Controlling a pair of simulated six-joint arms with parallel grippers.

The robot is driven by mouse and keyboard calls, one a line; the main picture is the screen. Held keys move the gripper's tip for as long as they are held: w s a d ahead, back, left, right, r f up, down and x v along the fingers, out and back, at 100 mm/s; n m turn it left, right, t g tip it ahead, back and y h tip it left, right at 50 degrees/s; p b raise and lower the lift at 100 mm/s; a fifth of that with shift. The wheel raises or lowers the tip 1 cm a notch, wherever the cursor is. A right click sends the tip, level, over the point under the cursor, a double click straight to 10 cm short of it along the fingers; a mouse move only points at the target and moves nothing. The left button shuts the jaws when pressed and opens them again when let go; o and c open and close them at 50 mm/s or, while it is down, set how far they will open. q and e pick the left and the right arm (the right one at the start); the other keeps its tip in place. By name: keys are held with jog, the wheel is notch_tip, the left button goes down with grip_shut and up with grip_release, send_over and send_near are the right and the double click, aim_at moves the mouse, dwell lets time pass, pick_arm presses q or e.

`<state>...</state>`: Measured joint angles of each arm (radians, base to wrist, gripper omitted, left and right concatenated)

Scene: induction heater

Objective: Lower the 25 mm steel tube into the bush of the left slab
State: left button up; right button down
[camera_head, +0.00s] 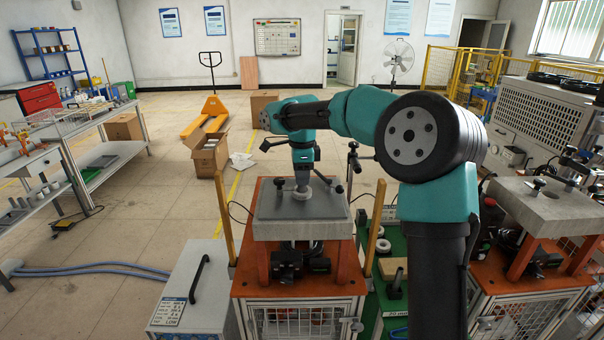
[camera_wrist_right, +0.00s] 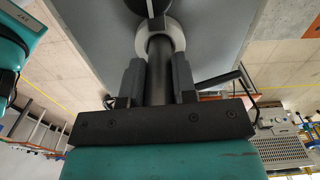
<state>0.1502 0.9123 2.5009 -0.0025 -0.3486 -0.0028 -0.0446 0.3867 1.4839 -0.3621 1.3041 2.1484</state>
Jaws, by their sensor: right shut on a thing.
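The left slab (camera_head: 268,207) is a grey plate on an orange stand in the middle of the head view; it also shows in the wrist view (camera_wrist_right: 90,35). Its pale round bush (camera_head: 302,194) shows as a ring in the wrist view (camera_wrist_right: 176,34). My right gripper (camera_head: 303,176) is above the slab, pointing down. In the wrist view its two dark fingers (camera_wrist_right: 157,75) are shut on the dark steel tube (camera_wrist_right: 160,78). The tube's far end meets the ring; I cannot tell how deep it sits. My left gripper is not in view.
Wooden posts (camera_head: 374,222) rise on both sides of the stand. A second slab (camera_head: 545,205) stands at the right. A grey box with a handle (camera_head: 190,285) is at the front left.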

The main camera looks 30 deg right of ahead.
jog(key=shift+f, duration=1.15)
jog(key=c, duration=0.8)
grip_release()
notch_tip(320, 180, up, 18)
jog(key=shift+f, duration=0.25)
dwell(0.6)
